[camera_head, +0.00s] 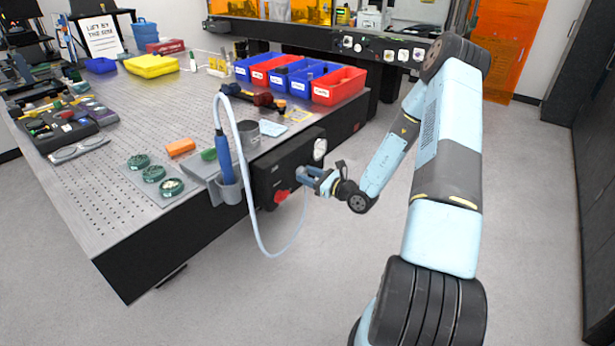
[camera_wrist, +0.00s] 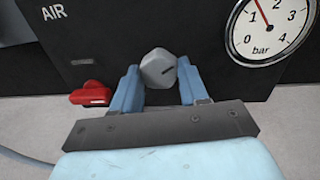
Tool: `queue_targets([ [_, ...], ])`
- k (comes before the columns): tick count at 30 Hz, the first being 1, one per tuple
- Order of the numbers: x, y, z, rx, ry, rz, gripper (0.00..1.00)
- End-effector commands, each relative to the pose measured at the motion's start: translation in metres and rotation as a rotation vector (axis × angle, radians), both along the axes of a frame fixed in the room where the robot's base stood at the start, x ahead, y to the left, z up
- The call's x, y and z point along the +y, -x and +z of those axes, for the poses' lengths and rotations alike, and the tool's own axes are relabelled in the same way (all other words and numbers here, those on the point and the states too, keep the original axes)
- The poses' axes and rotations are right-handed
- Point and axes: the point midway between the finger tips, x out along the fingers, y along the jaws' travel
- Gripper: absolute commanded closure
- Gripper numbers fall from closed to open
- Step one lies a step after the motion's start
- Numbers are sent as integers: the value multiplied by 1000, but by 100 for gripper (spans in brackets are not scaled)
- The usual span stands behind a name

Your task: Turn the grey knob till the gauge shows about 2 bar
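The round white gauge (camera_wrist: 266,28) is up and right of the knob, cut by the top edge. Its red needle points between 1 and 2 bar. The gauge is also in the head view (camera_head: 320,149), too small to read.
A red handle (camera_wrist: 91,93) is on the panel, left of and below the knob; "AIR" is printed above it. A pale hose (camera_head: 252,225) hangs in a loop left of the panel, by a blue tool (camera_head: 224,158) in a holder. The floor right of the table is clear.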

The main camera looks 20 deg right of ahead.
Motion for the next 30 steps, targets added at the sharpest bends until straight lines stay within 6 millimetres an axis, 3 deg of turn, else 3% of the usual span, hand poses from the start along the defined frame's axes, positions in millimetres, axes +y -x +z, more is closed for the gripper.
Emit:
queue_targets([
  [8, 1, 1, 0, 1, -1, 1, 87],
  [25, 1, 1, -1, 54, -71, 2, 87],
  [26, 1, 1, -1, 54, -71, 2, 55],
  [30, 1, 1, -1, 53, -72, 2, 41],
])
